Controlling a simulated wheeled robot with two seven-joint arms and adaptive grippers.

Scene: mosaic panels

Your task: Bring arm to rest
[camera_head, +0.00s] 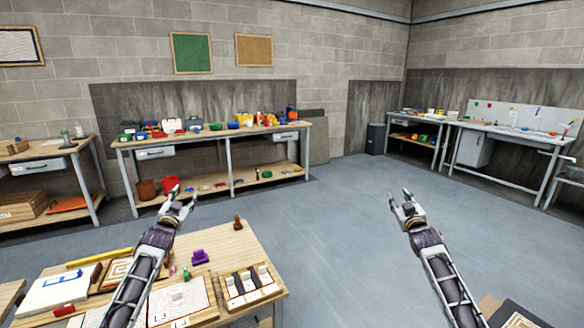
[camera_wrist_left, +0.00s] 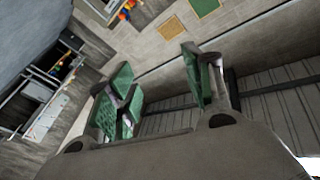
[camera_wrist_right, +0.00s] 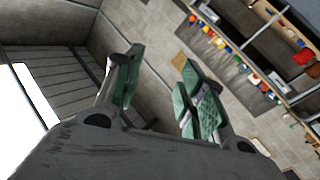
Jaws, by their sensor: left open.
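My left gripper (camera_head: 180,202) is raised above the near wooden table in the head view, its fingers apart and pointing up. In the left wrist view its green-padded fingers (camera_wrist_left: 160,88) stand apart with nothing between them. My right gripper (camera_head: 405,204) is raised over the open floor to the right of the table, fingers apart. In the right wrist view its green-padded fingers (camera_wrist_right: 158,90) are spread and empty. Neither gripper touches anything.
The near table (camera_head: 245,238) holds mosaic panels, a purple object (camera_head: 200,257), a brown object (camera_head: 238,223) and a yellow bar (camera_head: 99,257). A long workbench (camera_head: 214,134) with coloured bins stands at the back wall. Bare floor (camera_head: 325,225) lies between the arms.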

